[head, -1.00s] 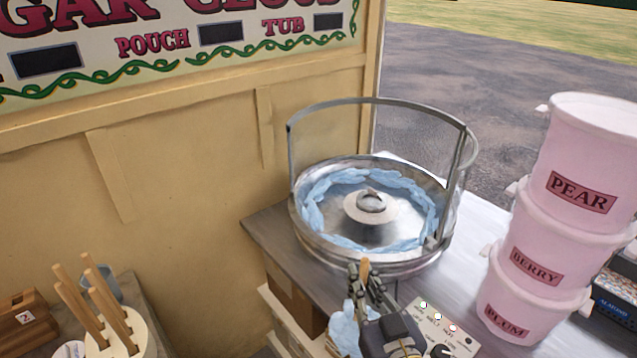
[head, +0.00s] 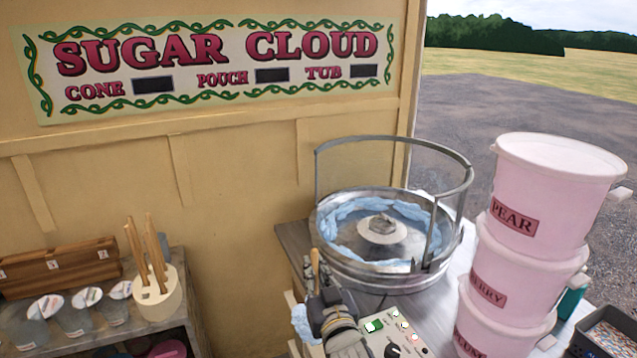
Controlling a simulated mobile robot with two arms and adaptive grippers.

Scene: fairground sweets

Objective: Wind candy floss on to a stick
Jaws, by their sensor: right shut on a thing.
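The candy floss machine has a round metal bowl (head: 440,262) with a clear, metal-framed guard around the back. A ring of pale blue floss (head: 348,215) lies around the inside of the bowl, about the central spinner head (head: 383,226). My right gripper (head: 314,278) is shut on a wooden stick (head: 315,262), in front and left of the bowl's near rim. The stick's bare end points up. A clump of blue floss (head: 303,322) shows below the gripper, partly hidden by it, and seems to be on the stick's lower end. My left gripper is out of view.
A control panel (head: 412,338) with lit buttons is at the machine's front. Stacked pink tubs (head: 545,190) stand right of it. At left, a shelf holds a round block (head: 168,300) of upright sticks, clear cups (head: 75,318) and a wooden box (head: 60,268).

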